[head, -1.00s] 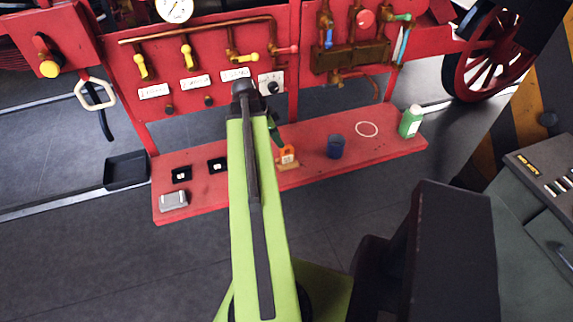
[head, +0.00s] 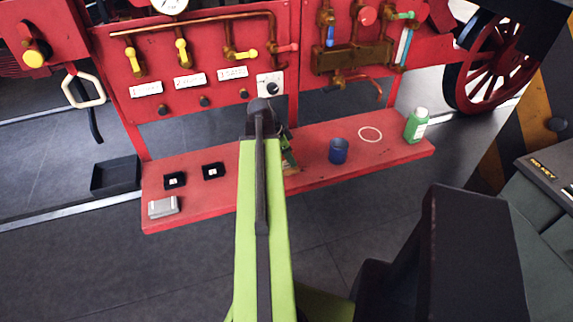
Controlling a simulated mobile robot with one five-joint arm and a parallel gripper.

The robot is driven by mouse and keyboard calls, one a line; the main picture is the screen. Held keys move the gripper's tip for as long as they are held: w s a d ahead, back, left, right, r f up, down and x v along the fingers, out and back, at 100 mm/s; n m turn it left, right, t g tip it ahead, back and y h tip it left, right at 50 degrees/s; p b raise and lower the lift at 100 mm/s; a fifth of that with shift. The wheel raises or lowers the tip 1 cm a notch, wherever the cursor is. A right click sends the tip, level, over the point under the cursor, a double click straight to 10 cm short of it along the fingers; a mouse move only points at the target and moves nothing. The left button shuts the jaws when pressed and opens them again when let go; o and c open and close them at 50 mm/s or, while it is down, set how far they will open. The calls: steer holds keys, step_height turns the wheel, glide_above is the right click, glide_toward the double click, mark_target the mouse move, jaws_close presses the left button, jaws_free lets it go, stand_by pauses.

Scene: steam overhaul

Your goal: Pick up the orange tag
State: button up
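The orange tag does not show in the head view now; my arm and gripper cover the spot on the red shelf where it stood. A small sliver of its brown base (head: 292,171) seems to show beside my arm. My gripper (head: 288,155) is a small dark and green shape just right of my green arm, low over the shelf at that spot. Its fingers are mostly hidden, so I cannot tell whether they are open, shut or touching the tag.
The red shelf (head: 245,196) carries two small black trays (head: 213,171) and a silver box (head: 163,207) at left. Red panel with valves (head: 182,52) rises behind.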

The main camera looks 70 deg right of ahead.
jaws_close()
steer(key=shift+r, duration=0.1)
